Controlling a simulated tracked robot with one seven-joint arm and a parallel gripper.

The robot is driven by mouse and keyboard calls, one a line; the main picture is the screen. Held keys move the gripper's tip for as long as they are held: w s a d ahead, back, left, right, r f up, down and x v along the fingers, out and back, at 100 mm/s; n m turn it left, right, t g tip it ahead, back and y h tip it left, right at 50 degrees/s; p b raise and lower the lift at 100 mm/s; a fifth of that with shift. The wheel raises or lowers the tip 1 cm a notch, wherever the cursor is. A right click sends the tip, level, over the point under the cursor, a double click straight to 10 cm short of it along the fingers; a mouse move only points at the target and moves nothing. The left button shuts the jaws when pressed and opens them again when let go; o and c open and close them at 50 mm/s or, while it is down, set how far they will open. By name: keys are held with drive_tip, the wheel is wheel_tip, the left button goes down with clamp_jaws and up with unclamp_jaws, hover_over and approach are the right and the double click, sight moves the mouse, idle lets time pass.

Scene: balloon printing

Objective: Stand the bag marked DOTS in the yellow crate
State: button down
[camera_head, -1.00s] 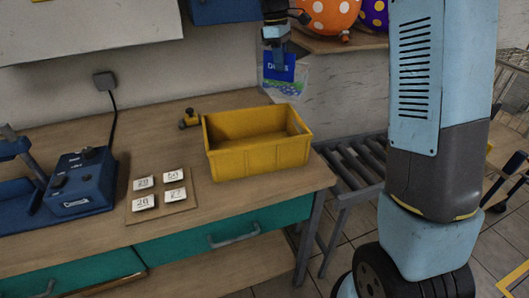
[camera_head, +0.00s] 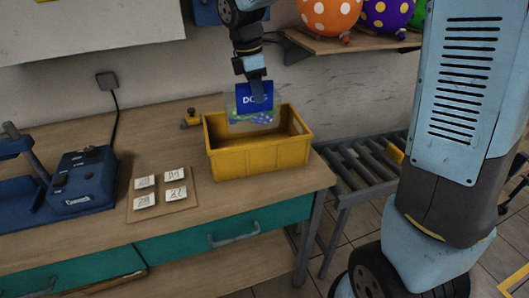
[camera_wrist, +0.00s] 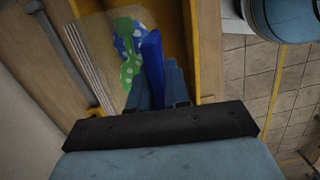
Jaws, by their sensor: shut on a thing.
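The bag marked DOTS (camera_head: 252,121) has a blue header and a clear lower part with green and blue contents. My gripper (camera_head: 256,90) is shut on its blue header and holds the bag upright over the yellow crate (camera_head: 262,158). The bag's lower part overlaps the crate's opening in the head view; I cannot tell if it touches the crate floor. In the wrist view the blue header (camera_wrist: 152,62) is between my fingers, with green and blue dotted contents (camera_wrist: 128,50) beside it. The crate's yellow wall (camera_wrist: 207,60) runs along the right there.
The crate stands on a wooden bench (camera_head: 228,205) near its right end. A board with number cards (camera_head: 160,192) and a blue machine (camera_head: 82,178) are to the left. A roller conveyor (camera_head: 355,165) lies to the right. Dotted balloons (camera_head: 330,12) sit on a shelf behind.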

sight(259, 127)
drive_tip(key=shift+s+d+f, duration=0.15)
drive_tip(key=shift+s+f, duration=0.1)
drive_tip(key=shift+f, duration=0.15)
wheel_tip(259, 127, down, 10)
drive_tip(key=shift+f, duration=0.1)
drive_tip(key=c, duration=1.1)
unclamp_jaws()
